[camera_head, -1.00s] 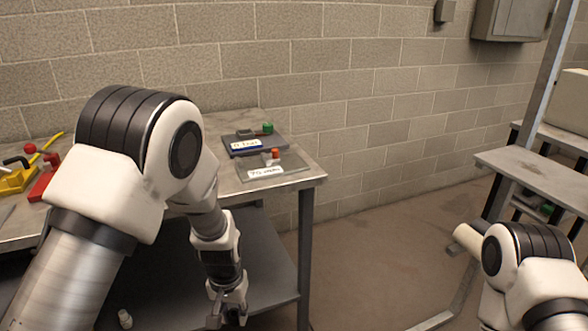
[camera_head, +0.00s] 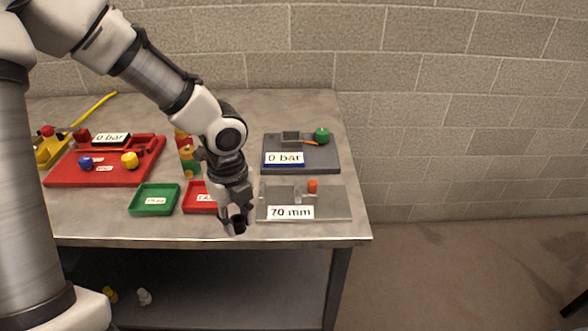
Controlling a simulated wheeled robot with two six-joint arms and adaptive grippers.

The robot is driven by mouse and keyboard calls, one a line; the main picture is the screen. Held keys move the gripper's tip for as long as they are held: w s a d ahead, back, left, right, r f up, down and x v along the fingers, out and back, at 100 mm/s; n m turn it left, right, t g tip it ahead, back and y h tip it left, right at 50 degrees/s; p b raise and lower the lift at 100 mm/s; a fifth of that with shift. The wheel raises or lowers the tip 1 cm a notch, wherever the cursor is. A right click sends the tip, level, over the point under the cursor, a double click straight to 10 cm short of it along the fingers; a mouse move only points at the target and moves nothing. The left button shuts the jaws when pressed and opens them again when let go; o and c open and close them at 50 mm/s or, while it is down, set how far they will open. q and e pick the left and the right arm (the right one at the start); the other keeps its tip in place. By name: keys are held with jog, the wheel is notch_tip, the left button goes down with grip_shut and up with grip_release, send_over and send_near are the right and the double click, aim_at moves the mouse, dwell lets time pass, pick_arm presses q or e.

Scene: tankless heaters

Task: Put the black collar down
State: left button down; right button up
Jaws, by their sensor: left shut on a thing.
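The black collar (camera_head: 239,226) is a small dark ring in the head view, at the fingertips of my left gripper (camera_head: 236,219). The gripper points down and is shut on the collar, near the front edge of the metal table (camera_head: 180,228). I cannot tell whether the collar touches the table top. My right gripper is not in view.
Right of the gripper lies a grey plate labelled 70 mm (camera_head: 335,205), with a dark 0 bar board (camera_head: 318,155) behind it. Left are a small red tray (camera_head: 191,207), a green tray (camera_head: 153,212) and a larger red tray (camera_head: 65,177). Bare table lies along the front edge.

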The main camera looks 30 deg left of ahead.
pick_arm(q)
jog(key=shift+w+a+r+m, duration=0.2)
jog(key=shift+r+m, duration=0.3)
jog(key=shift+m, duration=0.2)
jog(key=shift+w+a+r+p, duration=0.1)
jog(key=shift+w+p, duration=0.2)
jog(key=shift+w, duration=0.05)
jog(key=p, duration=0.3)
send_over(280, 195)
jog(key=shift+s+f, duration=0.3)
jog(key=shift+f, duration=0.4)
jog(key=shift+w+f, duration=0.15)
jog(key=shift+w, duration=0.25)
notch_tip(280, 195, down, 3)
jog(key=shift+s+f+p, duration=0.1)
jog(key=shift+p, duration=0.4)
jog(key=shift+f, duration=0.15)
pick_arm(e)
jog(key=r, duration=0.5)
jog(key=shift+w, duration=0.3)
pick_arm(q)
jog(key=shift+f, duration=0.1)
jog(key=c, duration=1.2)
grip_release()
